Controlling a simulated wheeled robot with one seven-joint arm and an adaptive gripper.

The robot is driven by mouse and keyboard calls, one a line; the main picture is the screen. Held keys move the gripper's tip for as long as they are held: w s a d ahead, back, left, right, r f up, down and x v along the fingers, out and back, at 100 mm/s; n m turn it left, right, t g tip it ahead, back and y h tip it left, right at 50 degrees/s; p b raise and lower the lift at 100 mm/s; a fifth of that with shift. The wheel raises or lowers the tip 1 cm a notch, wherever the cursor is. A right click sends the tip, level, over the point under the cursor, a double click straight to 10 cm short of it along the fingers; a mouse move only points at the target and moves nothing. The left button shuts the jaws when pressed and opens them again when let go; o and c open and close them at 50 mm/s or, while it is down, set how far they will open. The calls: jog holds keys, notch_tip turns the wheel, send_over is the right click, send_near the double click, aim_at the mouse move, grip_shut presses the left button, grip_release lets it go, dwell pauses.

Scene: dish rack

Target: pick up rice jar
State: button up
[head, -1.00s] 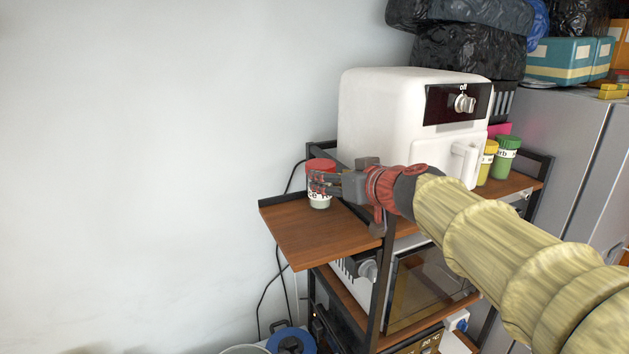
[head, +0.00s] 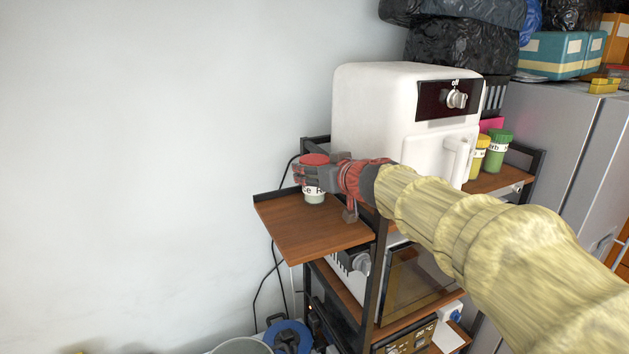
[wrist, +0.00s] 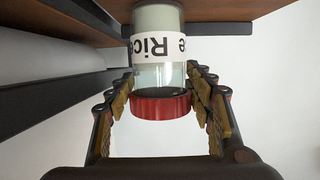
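The rice jar (head: 314,192) stands upright on the brown wooden shelf board; it has a red lid, clear glass and a white label. My gripper (head: 305,175) is level with the jar's upper part and partly hides it in the head view. In the wrist view the picture is upside down: the rice jar (wrist: 160,76), with "Rice" partly readable, is between the two fingers of my gripper (wrist: 160,84). The fingers are spread on both sides of the lid and glass, with narrow gaps beside the lid; firm contact does not show.
The shelf board (head: 310,235) is otherwise bare at its front. A white appliance (head: 375,110) stands right behind my arm, with a yellow jar (head: 476,160) and a green jar (head: 498,150) beyond it. A black rack post (head: 376,270) is close below my arm.

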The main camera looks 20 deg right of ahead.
jog(key=c, duration=1.1)
jog(key=shift+c, duration=0.3)
